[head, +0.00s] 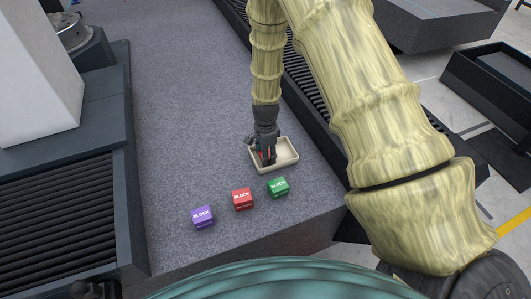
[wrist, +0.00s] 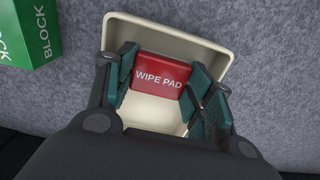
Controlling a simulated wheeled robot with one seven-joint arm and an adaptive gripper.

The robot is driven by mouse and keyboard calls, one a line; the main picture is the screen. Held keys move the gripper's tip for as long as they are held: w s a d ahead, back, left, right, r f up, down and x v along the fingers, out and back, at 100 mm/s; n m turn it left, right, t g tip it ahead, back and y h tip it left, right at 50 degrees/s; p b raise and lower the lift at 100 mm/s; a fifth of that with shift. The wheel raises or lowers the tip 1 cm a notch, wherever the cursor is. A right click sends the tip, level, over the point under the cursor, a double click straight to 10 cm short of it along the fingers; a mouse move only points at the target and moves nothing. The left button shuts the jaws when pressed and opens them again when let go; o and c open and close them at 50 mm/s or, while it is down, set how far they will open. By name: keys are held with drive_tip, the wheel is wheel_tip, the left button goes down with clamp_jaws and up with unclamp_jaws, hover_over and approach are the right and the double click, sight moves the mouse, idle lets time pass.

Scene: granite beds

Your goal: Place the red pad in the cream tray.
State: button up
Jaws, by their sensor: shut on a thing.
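The red pad (wrist: 160,75), labelled WIPE PAD, is between the fingers of my gripper (wrist: 162,92), which is shut on it. In the wrist view the pad is over the inside of the cream tray (wrist: 185,36), within its rim. I cannot tell whether the pad touches the tray floor. In the head view my gripper (head: 265,160) points down into the left part of the cream tray (head: 288,157), and only a sliver of red shows between the fingers.
A green block (head: 278,187), a red block (head: 243,199) and a purple block (head: 203,216) stand in a row on the granite bed (head: 185,120), in front of the tray. The green block (wrist: 28,30) is also at the wrist view's upper left. The granite left of the tray is clear.

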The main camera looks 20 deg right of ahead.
drive_tip(key=o, duration=0.9)
drive_tip(key=shift+f, duration=0.1)
wheel_tip(320, 180, up, 12)
drive_tip(key=b, duration=0.2)
idle(0.4)
